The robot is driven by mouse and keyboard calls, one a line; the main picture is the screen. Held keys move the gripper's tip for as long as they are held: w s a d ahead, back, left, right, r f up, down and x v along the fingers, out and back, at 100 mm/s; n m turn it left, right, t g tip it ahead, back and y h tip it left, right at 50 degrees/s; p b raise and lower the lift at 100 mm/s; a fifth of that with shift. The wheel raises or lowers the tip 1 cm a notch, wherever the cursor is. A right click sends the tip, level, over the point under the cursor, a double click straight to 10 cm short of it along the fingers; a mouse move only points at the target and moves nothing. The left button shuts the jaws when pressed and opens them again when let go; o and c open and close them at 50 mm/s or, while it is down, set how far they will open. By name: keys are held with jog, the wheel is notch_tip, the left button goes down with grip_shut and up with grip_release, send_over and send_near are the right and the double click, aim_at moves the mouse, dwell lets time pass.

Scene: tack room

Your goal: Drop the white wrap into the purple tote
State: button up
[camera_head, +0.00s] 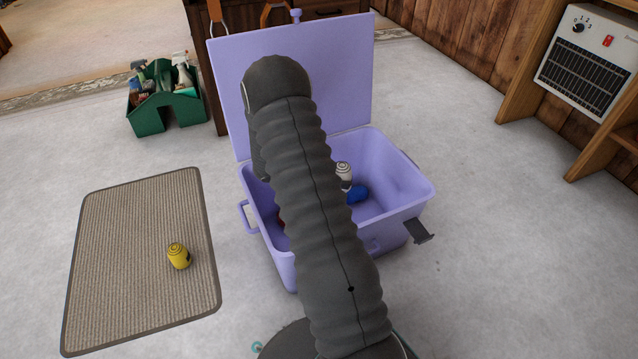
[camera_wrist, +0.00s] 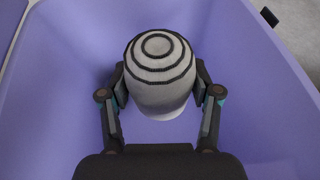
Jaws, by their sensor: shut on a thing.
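The white wrap (camera_wrist: 160,80) is a pale roll with dark rings on its end. In the wrist view it sits between the two fingers of my gripper (camera_wrist: 161,88), which is shut on it. The purple tote (camera_head: 410,190) stands with its lid (camera_head: 335,60) raised at the back. Its walls (camera_wrist: 55,110) surround the wrap in the wrist view, so the wrap is over or inside the tote. In the head view the wrap (camera_head: 344,172) shows just right of my arm, above a blue roll (camera_head: 358,194) in the tote. My arm hides much of the tote's left side.
A green caddy (camera_head: 150,120) with bottles stands behind the mat. A heater (camera_head: 588,62) sits in a wooden frame at right. A red thing (camera_head: 281,219) shows partly inside the tote.

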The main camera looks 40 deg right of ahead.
jog(key=o, duration=1.3)
jog(key=shift+c, duration=0.2)
jog(key=shift+a+r, duration=0.1)
jog(key=v, duration=1.1)
jog(key=shift+w+a, duration=0.15)
jog(key=shift+a, duration=0.2)
